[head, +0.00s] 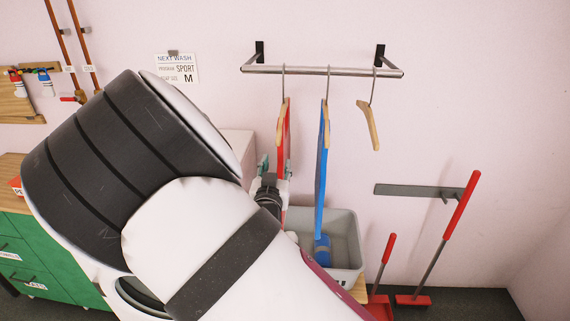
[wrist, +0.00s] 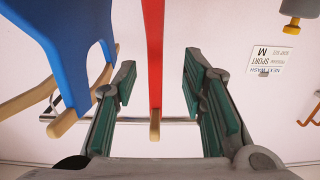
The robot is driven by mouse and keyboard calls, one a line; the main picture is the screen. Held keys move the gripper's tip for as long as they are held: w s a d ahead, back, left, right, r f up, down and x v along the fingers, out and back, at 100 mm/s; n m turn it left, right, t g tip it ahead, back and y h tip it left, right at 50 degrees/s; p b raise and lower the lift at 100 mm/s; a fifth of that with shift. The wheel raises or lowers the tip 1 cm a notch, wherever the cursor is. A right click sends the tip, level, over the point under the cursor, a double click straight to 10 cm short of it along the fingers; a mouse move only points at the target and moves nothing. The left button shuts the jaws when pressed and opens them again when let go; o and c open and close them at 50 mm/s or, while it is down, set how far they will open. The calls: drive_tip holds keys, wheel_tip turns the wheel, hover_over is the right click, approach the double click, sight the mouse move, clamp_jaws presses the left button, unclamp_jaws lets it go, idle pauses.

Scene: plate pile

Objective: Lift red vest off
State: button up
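The red vest (head: 284,138) hangs edge-on from a wooden hanger on the wall rail (head: 325,70). In the wrist view the red vest (wrist: 153,45) runs down the middle as a thin strip, with its hanger's tip (wrist: 155,126) below it. My gripper (head: 276,170) is at the vest's lower part, partly hidden behind my arm. In the wrist view my gripper (wrist: 160,75) is open, with one green-padded finger on each side of the vest and gaps between pads and cloth.
A blue vest (head: 321,175) hangs close to the right of the red one, and an empty wooden hanger (head: 369,125) further right. A grey bin (head: 347,262) stands below the vests. Red-handled tools (head: 460,205) stand at right. A green drawer cabinet (head: 45,250) is at left.

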sight(278, 158)
drive_tip(key=w, duration=0.3)
drive_tip(key=shift+w+d, duration=0.1)
drive_tip(key=shift+w, duration=0.25)
drive_tip(key=shift+w+d+f, duration=0.15)
drive_tip(key=shift+w, duration=1.25)
drive_tip(key=shift+w+d+f, duration=0.1)
drive_tip(key=shift+w+d, duration=0.05)
drive_tip(key=shift+w, duration=1.25)
clamp_jaws()
